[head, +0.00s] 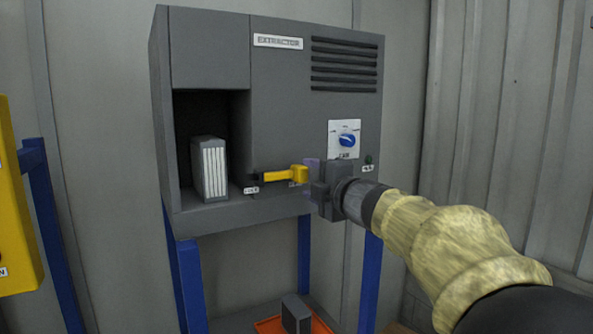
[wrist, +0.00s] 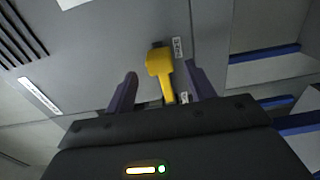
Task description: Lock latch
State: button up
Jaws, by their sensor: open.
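The latch is a yellow handle (head: 283,175) low on the front of the grey extractor cabinet (head: 300,110). It lies nearly level in the head view, with its thicker knob at the right end. The latch also shows in the wrist view (wrist: 161,72), knob towards the middle. My gripper (head: 313,175) is just right of the knob in the head view. In the wrist view my gripper (wrist: 158,82) is open, with one finger on each side of the latch and a gap on both sides. Contact with the latch is not visible.
A blue dial (head: 347,140) on a white plate sits above my gripper. Left of the latch, an open bay holds a white ribbed filter block (head: 209,168). Blue legs (head: 188,285) carry the cabinet. An orange tray (head: 270,325) with a grey block is below. A yellow cabinet (head: 15,210) stands left.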

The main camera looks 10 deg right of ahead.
aim_at(303, 176)
jog(key=p+x, duration=0.1)
jog(key=x, duration=0.4)
jog(key=shift+c, duration=0.2)
grip_shut()
jog(key=shift+a, duration=0.2)
